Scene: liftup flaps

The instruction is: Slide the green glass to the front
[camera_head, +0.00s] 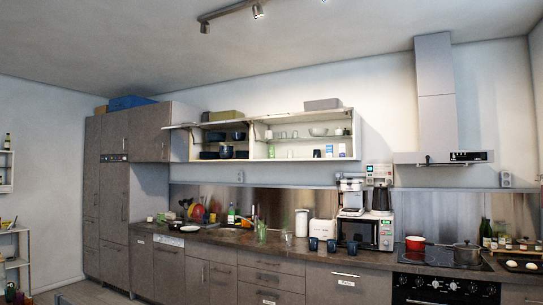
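A pale green, see-through glass (262,231) stands upright on the dark countertop (215,238), near its front edge and right of the sink area. A clear glass (286,237) stands to its right. A small greenish upright item (271,151) is on the lower shelf of the open wall cabinet (342,156); it is too small to tell whether it is a glass. Neither of my grippers is in view.
The wall cabinet's flaps are raised, and bowls and cups stand inside. Several dark blue mugs (331,246) line the counter front. A microwave (366,233) and coffee machines stand right, before the stove (440,258). Bottles and dishes crowd the left counter.

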